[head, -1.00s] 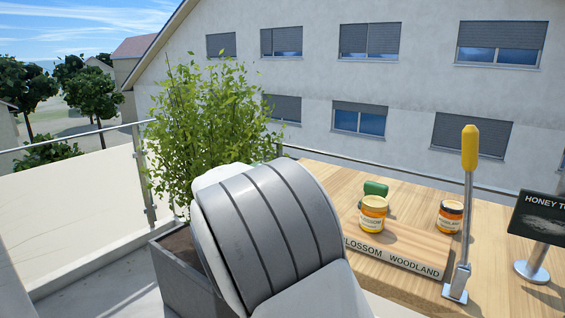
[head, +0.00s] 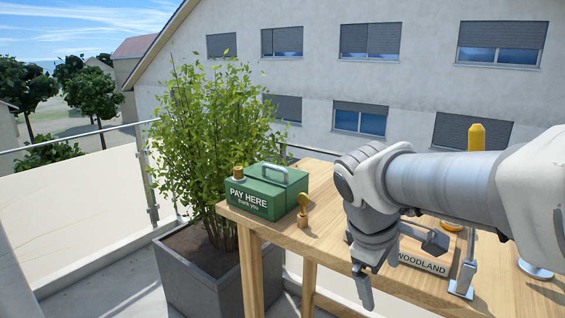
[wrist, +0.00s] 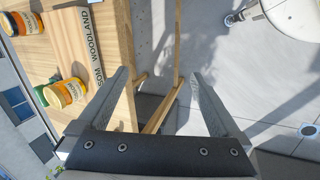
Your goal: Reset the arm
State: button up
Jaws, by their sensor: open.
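My gripper (head: 363,288) hangs fingers down in front of the table's front edge in the head view, at the end of my arm, which reaches in from the right. In the wrist view my gripper (wrist: 160,82) has its two fingers wide apart, with nothing between them but table legs and floor beyond. The wooden table (head: 325,232) stands behind it. On the table, the board lettered WOODLAND (head: 422,263) is partly hidden by my arm. Two honey jars, one nearer (wrist: 64,93) and one farther (wrist: 20,24), show at the left of the wrist view.
A green PAY HERE box (head: 266,192) and a small wooden-based brass piece (head: 302,212) stand on the table's left end. A lever with a yellow handle (head: 476,137) rises behind my arm. A planter (head: 200,270) with a bush stands left of the table.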

jog(key=s+a+m+t+y, duration=0.2)
jog(key=s+m+y, duration=0.1)
jog(key=s+m, duration=0.6)
jog(key=shift+s+a+f+t, duration=0.15)
jog(key=shift+s+f+t, duration=0.2)
jog(key=shift+s, duration=1.05)
